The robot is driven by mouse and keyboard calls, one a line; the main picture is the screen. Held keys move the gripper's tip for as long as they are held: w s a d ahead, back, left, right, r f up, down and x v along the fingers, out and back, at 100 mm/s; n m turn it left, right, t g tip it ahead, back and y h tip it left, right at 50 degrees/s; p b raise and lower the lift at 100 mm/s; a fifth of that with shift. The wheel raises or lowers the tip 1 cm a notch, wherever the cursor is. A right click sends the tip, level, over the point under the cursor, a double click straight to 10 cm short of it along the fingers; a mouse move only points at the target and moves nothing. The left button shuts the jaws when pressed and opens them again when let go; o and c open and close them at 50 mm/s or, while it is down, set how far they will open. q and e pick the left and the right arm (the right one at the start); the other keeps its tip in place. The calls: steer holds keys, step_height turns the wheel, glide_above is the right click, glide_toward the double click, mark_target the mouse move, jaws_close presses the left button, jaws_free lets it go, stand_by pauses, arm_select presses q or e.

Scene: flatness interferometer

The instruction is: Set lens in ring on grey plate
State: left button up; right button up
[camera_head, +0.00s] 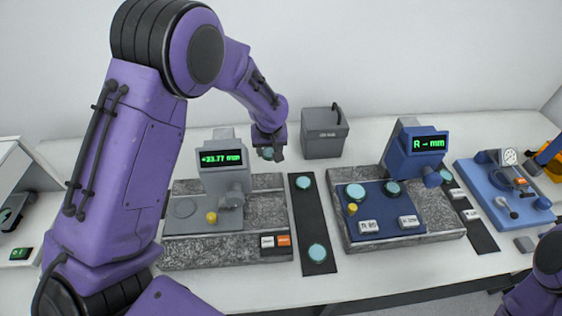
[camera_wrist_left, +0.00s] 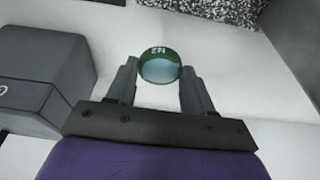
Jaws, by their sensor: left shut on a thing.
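My left gripper (camera_head: 267,149) is shut on a round lens (camera_head: 267,154), held up behind the grey instrument with the +33.77 mm display (camera_head: 221,158). In the left wrist view the lens (camera_wrist_left: 160,66) has a pale blue face and a green rim with small white lettering; it sits between the two fingertips of the gripper (camera_wrist_left: 160,80). The grey plate (camera_head: 190,226) lies on the granite base at the left, with an empty-looking round ring (camera_head: 184,207) on it, to the left of a yellow knob (camera_head: 211,217). My right gripper is out of view.
A dark strip (camera_head: 310,220) carries two lenses (camera_head: 304,181). A blue instrument (camera_head: 416,145) with a blue plate (camera_head: 385,222) and several lenses stands to its right.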

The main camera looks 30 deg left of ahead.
mark_target(271, 169)
arm_select(q)
steer(key=shift+f+p, duration=0.55)
steer(key=shift+f, duration=2.25)
steer(key=shift+f, duration=0.15)
steer(key=o, duration=1)
